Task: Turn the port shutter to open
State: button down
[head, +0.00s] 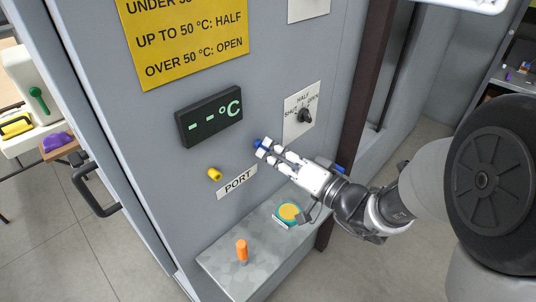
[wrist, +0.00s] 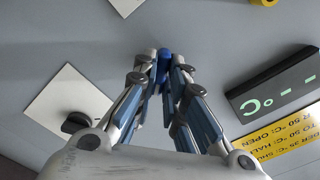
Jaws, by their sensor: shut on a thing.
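The shutter dial is a black knob (head: 304,116) on a white plate (head: 294,133) marked SHUT, HALF and OPEN. Its pointer's exact setting is too small to read surely. The knob (wrist: 76,122) and plate (wrist: 58,100) also show at the left of the wrist view. My gripper (head: 264,149) is below and left of the dial, apart from it, close to the grey panel. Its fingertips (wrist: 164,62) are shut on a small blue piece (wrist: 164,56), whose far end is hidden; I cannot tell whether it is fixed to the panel.
A dark display (head: 209,117) reads "- - °C" under a yellow sign (head: 190,42) pairing temperatures with shutter settings. A yellow knob (head: 214,174) sits by a PORT label (head: 237,181). A shelf (head: 222,262) below holds an orange piece (head: 242,250) and a yellow-topped teal item (head: 289,211).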

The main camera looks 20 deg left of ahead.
jog(key=shift+n, duration=0.7)
jog(key=n, duration=0.3)
jog(key=shift+n, duration=0.7)
jog(key=n, duration=0.4)
jog(key=c, duration=1.5)
grip_release()
